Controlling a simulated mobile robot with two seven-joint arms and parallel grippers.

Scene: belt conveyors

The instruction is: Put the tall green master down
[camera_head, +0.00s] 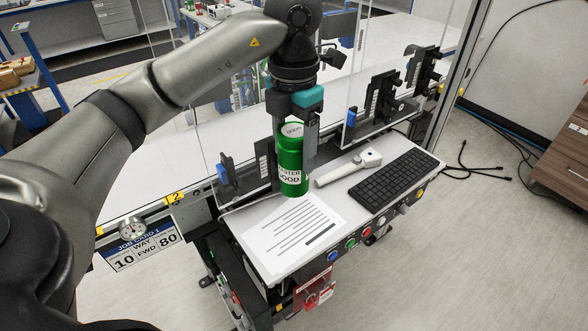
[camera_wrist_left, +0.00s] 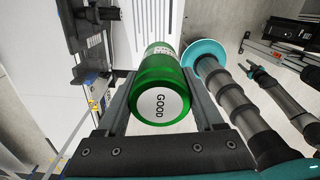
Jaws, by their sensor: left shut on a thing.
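The tall green master (camera_head: 291,174) is an upright green cylinder with a white label reading "MASTER GOOD" and a white round top. My left gripper (camera_head: 297,140) comes down from above and is shut on it. In the left wrist view the green master (camera_wrist_left: 160,72) sits between the two fingers of my left gripper (camera_wrist_left: 163,100), with its "GOOD" top facing the camera. In the head view its base shows over the white desk top (camera_head: 345,215), but I cannot tell whether it touches the surface.
A printed sheet (camera_head: 292,236), a white handheld scanner (camera_head: 348,167) and a black keyboard (camera_head: 394,185) lie on the desk. Black fixtures with blue parts (camera_head: 238,175) and a clear panel stand behind. Coloured buttons (camera_head: 350,243) line the front edge.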

